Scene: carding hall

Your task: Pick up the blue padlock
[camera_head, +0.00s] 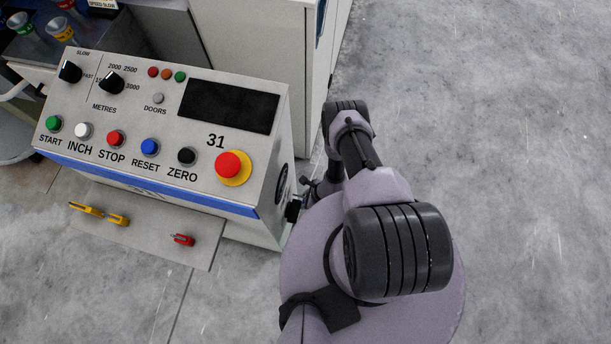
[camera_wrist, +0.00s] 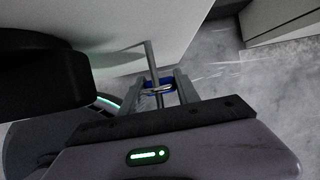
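The blue padlock (camera_wrist: 167,82) shows in the wrist view as a blue body with a silver shackle, at a thin metal rod that stands out from a pale panel. It lies between the two fingers of my gripper (camera_wrist: 163,87), which are apart. I cannot tell whether the fingers press on it. Part of the padlock is hidden by the fingers and shackle. In the head view my gripper (camera_head: 308,188) is small and dark beside the right side of the control console (camera_head: 200,215); the padlock cannot be made out there.
The console has buttons, a dark display (camera_head: 229,106) and a red emergency stop (camera_head: 229,165). A shelf (camera_head: 150,230) below holds yellow and red small items. The metal rod (camera_wrist: 151,62) is close to my fingers. Grey floor (camera_head: 500,120) to the right is clear.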

